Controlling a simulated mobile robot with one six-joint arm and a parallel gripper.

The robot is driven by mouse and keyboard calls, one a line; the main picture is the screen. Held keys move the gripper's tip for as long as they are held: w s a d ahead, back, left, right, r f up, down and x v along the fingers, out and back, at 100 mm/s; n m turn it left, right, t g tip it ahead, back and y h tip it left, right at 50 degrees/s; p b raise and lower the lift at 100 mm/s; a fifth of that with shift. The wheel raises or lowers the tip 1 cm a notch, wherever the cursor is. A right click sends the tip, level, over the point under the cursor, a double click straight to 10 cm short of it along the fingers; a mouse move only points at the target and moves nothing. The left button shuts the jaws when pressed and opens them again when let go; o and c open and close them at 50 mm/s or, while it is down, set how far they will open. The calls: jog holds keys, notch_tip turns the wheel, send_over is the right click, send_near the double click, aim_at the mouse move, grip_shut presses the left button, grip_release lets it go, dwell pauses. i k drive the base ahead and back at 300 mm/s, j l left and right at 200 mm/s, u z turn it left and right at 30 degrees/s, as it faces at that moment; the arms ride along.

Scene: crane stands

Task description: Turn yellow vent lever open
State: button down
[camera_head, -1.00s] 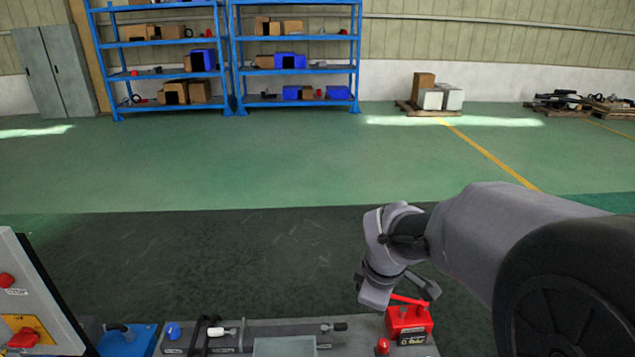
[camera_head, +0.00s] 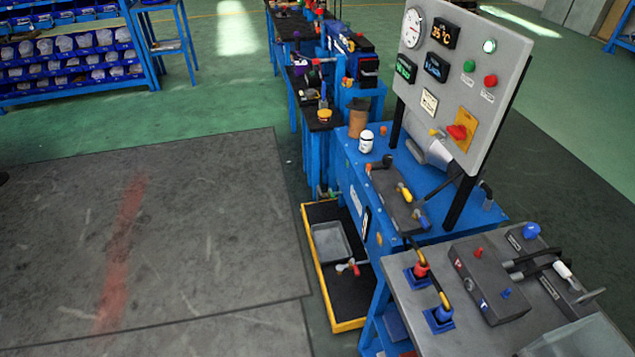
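Several yellow parts show, and I cannot tell which is the vent lever. A yellow-handled lever (camera_head: 404,192) sits on a dark box on the blue bench, beside a blue-handled one (camera_head: 423,221). Two short levers with yellow stems stand at the front edge of the grey bench: one with a red knob (camera_head: 421,265) and one with a blue base (camera_head: 442,303). Labels are too small to read. My gripper and arm are out of view.
An upright grey panel (camera_head: 470,60) carries a gauge, displays, buttons and a red switch (camera_head: 457,132). A yellow-rimmed tray (camera_head: 349,325) lies on the floor against the blue bench. More benches run back from there. The grey floor mat (camera_head: 190,240) on the left is clear.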

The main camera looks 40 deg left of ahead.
aim_at(405, 192)
jog(key=u, duration=1.05)
jog(key=i+j+z, duration=0.1)
jog(key=j, duration=0.45)
jog(key=j+z, duration=0.1)
jog(key=j, duration=0.5)
jog(key=i+j+z, duration=0.15)
jog(key=i, duration=0.3)
jog(key=i+j+z, duration=0.1)
jog(key=i+j, duration=0.15)
jog(key=i, duration=0.2)
jog(key=i+j+z, duration=0.15)
jog(key=i+j, duration=0.15)
jog(key=i, duration=0.15)
